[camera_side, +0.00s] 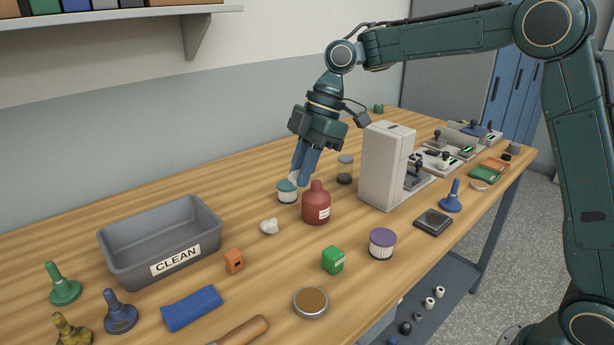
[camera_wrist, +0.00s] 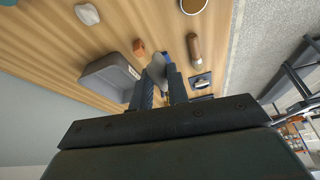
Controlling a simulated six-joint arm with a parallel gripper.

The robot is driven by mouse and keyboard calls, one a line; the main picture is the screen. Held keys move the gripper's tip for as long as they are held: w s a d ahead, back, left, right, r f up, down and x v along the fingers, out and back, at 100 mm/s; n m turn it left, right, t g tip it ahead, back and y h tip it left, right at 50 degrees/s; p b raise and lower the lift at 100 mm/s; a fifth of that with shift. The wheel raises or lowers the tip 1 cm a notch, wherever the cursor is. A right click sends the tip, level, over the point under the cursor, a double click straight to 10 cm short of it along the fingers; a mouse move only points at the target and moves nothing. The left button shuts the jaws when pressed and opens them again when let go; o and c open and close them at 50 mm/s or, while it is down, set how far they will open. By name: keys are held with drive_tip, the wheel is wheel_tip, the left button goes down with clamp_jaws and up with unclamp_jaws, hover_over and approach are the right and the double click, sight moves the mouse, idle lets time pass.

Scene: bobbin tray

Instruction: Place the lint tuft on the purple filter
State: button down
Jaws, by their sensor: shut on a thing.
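My gripper (camera_side: 299,176) hangs above the back-middle of the table. Its blue fingers are shut on a small pale grey thing (camera_wrist: 157,69), mostly hidden by the fingers in the side view. I cannot tell for sure whether this is the lint tuft. A teal-topped white filter (camera_side: 287,194) stands just under the fingertips. A whitish lump (camera_side: 269,227) lies on the table in front of it; it also shows in the wrist view (camera_wrist: 87,14). The purple filter (camera_side: 382,240), purple on top with pale pleated sides, stands upright to the right, apart from my gripper, with nothing on top.
A red bottle (camera_side: 317,206) stands between my gripper and the purple filter. A glass jar (camera_side: 345,170) and a white machine (camera_side: 388,165) stand behind. A green block (camera_side: 333,260) is near the purple filter. The grey CLEAN bin (camera_side: 127,268) is at left.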

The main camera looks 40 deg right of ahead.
wheel_tip(320, 180, up, 4)
drive_tip(key=n, duration=0.2)
hover_over(381, 238)
drive_tip(key=shift+d+g, duration=0.3)
drive_tip(key=shift+d, duration=0.5)
wheel_tip(381, 238, down, 16)
drive_tip(key=shift+r, duration=0.15)
drive_tip(key=shift+f, duration=2.15)
drive_tip(key=shift+f, duration=0.1)
